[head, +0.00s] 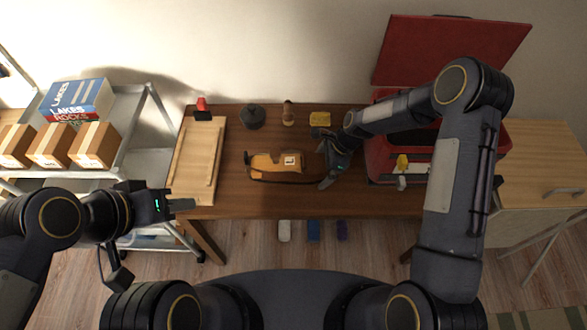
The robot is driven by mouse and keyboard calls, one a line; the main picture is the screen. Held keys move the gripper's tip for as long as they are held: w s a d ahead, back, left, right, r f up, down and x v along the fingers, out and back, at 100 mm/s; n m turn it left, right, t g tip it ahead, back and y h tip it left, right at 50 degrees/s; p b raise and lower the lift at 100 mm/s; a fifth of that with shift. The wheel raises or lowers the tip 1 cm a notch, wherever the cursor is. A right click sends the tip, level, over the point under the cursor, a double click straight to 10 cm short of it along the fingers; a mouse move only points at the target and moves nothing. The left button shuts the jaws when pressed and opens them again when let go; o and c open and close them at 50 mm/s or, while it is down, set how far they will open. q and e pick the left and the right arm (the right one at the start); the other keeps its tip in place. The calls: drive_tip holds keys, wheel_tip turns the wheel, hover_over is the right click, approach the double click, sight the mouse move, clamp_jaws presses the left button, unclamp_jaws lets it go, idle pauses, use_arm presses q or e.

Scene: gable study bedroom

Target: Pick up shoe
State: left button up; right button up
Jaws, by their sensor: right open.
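Nothing here reads clearly as a shoe. An orange-brown item (262,163) with a white label and a dark curved edge lies on the brown table (235,195); I cannot tell whether it is the shoe. My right gripper (325,168) is open at the right end of this item, its fingers pointing down and left. I cannot tell whether they touch it. My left gripper (188,205) is at the table's front left corner, away from the item; its jaw opening cannot be made out.
A red toolbox (376,160) with its lid up stands at the table's right. A wooden board (197,160) lies at the left. Small items, including a yellow block (320,118), line the back. A metal cart (135,135) with boxes stands left. The front middle of the table is clear.

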drive_tip(key=shift+c, duration=0.3)
drive_tip(key=c, duration=1.1)
drive_tip(key=shift+c, duration=0.2)
drive_tip(key=shift+r, duration=0.1)
wheel_tip(320, 180, up, 10)
drive_tip(key=shift+f, duration=0.1)
drive_tip(key=shift+a+f, duration=0.1)
drive_tip(key=shift+f, duration=4.8)
